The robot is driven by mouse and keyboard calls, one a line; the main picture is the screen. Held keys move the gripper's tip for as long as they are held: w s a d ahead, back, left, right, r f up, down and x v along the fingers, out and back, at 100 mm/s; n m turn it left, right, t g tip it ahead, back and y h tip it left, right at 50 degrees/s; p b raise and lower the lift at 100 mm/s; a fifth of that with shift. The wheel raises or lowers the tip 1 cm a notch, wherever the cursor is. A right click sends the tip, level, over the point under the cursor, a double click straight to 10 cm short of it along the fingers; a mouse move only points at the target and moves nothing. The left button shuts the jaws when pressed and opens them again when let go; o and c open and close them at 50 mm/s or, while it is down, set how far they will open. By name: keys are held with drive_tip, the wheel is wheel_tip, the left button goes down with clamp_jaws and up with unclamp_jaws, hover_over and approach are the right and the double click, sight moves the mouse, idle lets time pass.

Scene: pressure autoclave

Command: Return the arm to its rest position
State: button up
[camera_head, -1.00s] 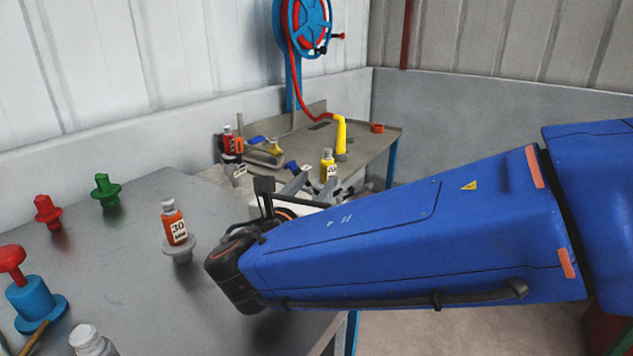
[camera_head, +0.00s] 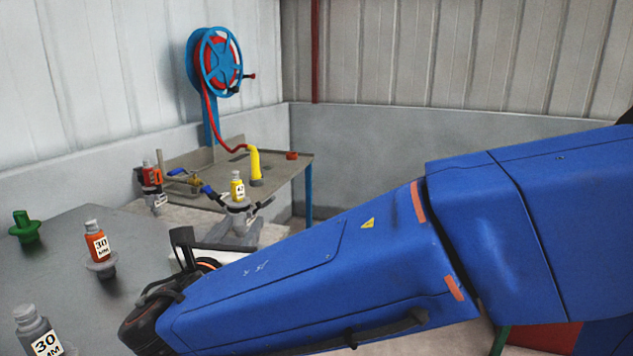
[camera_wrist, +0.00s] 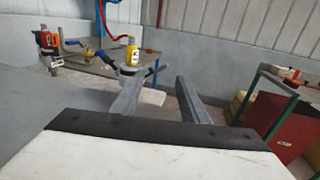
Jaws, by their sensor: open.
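My blue arm (camera_head: 290,265) reaches across the head view from right to lower left. My gripper (camera_wrist: 162,78) shows in the wrist view as two grey fingers spread apart with nothing between them. In the head view my gripper (camera_head: 238,225) is partly hidden by my own wrist, and its fingers overlap the area below a yellow bottle. That yellow bottle (camera_wrist: 131,55) appears beyond the left finger in the wrist view; it is not between the fingers.
A grey table (camera_head: 60,270) at left bears an orange bottle (camera_head: 97,245), a grey bottle (camera_head: 40,335) and a green knob piece (camera_head: 24,228). A back bench (camera_head: 280,165) holds a yellow hose nozzle (camera_head: 254,163). A red cabinet (camera_wrist: 280,120) stands at right in the wrist view.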

drive_tip(key=d+f+m+g+h, duration=0.25)
drive_tip(key=d+m, duration=0.25)
drive_tip(key=d, duration=0.6)
drive_tip(key=d+f+m+g+h, duration=0.1)
drive_tip(key=d+f+m+g, duration=0.25)
drive_tip(key=d, duration=0.65)
drive_tip(key=d+f+m+g+h, duration=0.25)
drive_tip(key=d+m, duration=0.25)
drive_tip(key=d, duration=0.6)
drive_tip(key=s+d+f+m+g+y, duration=0.3)
drive_tip(key=s+d+f+m+g, duration=0.2)
drive_tip(key=s+d+m, duration=0.4)
drive_tip(key=s+d+f+m+y, duration=0.3)
drive_tip(key=s+m, duration=0.6)
drive_tip(key=m, duration=0.3)
drive_tip(key=shift+s+f+y, duration=0.15)
drive_tip(key=shift+f+y, duration=0.5)
drive_tip(key=shift+y, duration=0.25)
drive_tip(key=shift+d, duration=0.1)
